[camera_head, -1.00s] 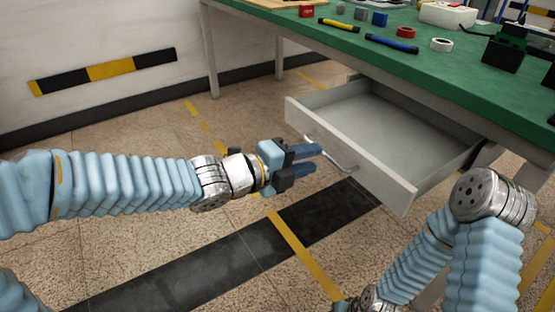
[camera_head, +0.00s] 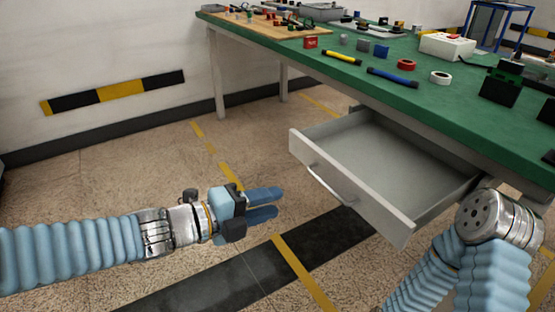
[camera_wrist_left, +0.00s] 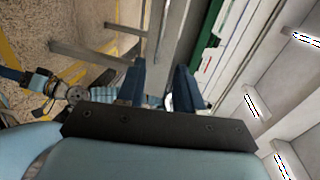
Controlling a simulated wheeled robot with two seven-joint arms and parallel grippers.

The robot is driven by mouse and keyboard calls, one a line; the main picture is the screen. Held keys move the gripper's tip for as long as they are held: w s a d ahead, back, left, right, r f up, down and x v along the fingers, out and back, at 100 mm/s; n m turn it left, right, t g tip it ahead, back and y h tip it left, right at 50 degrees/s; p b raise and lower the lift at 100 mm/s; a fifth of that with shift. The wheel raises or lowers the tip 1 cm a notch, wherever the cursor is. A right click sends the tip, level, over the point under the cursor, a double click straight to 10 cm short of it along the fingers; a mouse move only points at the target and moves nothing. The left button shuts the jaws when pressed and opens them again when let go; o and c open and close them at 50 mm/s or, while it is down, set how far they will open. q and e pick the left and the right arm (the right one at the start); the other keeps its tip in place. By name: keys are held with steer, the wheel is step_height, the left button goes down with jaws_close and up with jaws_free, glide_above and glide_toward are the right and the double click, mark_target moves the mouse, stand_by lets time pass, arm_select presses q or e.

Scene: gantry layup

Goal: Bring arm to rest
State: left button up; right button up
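My left gripper (camera_head: 277,203) hangs in free air left of the open drawer, its two blue fingers parallel with a gap between them. It is open and empty, apart from the drawer handle (camera_head: 328,185). The left wrist view shows the same two fingers (camera_wrist_left: 160,88) spread apart. The grey drawer (camera_head: 350,190) is pulled out from under the green bench and looks empty inside. My right arm (camera_head: 490,225) is bent at the lower right, and its gripper is outside the head view. Part of that arm seems to show at the left of the wrist view, too small to read.
The green workbench (camera_head: 420,95) carries a yellow tool (camera_head: 340,55), a blue tool (camera_head: 392,77), a red tape roll (camera_head: 407,64), a white roll (camera_head: 441,77) and several small parts. A bench leg (camera_head: 217,80) stands at the back. The floor left of the drawer is clear.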

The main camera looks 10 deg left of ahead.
arm_select(q)
steer(key=w+a+f+n+g+y+p, duration=0.1)
steer(key=w+a+f+n+y, duration=0.15)
steer(key=f+n, duration=0.85)
steer(key=w+a+f+n+g+y+p, duration=0.1)
steer(key=w+f+n+y+p, duration=0.15)
steer(key=f+n, duration=0.75)
steer(key=s+f+n+g+y, duration=0.1)
steer(key=s+f+n+g, duration=0.2)
steer(key=s+f, duration=0.4)
steer(key=s+a+f+n+g+y, duration=0.1)
steer(key=s+f+n, duration=0.5)
steer(key=f, duration=0.6)
steer(key=s+g+y, duration=0.1)
steer(key=g, duration=0.1)
steer(key=shift+f+g, duration=0.4)
